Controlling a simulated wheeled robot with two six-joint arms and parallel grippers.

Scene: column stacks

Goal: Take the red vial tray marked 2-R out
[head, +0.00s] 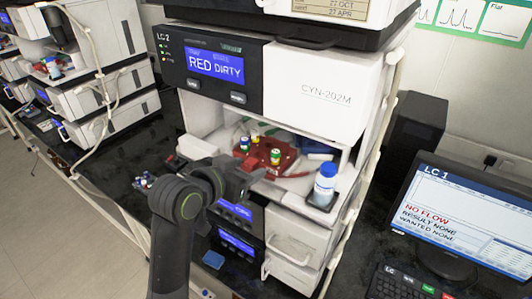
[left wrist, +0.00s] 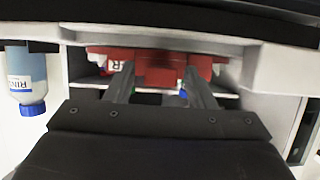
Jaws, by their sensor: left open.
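The red vial tray (head: 283,163) sits in the open bay of the LC 2 stack, with several small vials with yellow and green parts standing in it. In the left wrist view the tray (left wrist: 160,57) spans the bay, and part of a white label with an R shows. My left gripper (head: 240,178) is at the front of the bay, just before the tray. Its fingers (left wrist: 159,72) are open, one on each side of the tray's red middle part; I cannot tell whether they touch it. The label's number is hidden. My right gripper is not in view.
A white bottle with a blue cap (head: 325,184) stands at the bay's right front; it hangs inverted in the left wrist view (left wrist: 27,75). The stack's display (head: 214,66) reads RED DIRTY. A monitor (head: 466,220) and keyboard (head: 402,287) are at the right.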

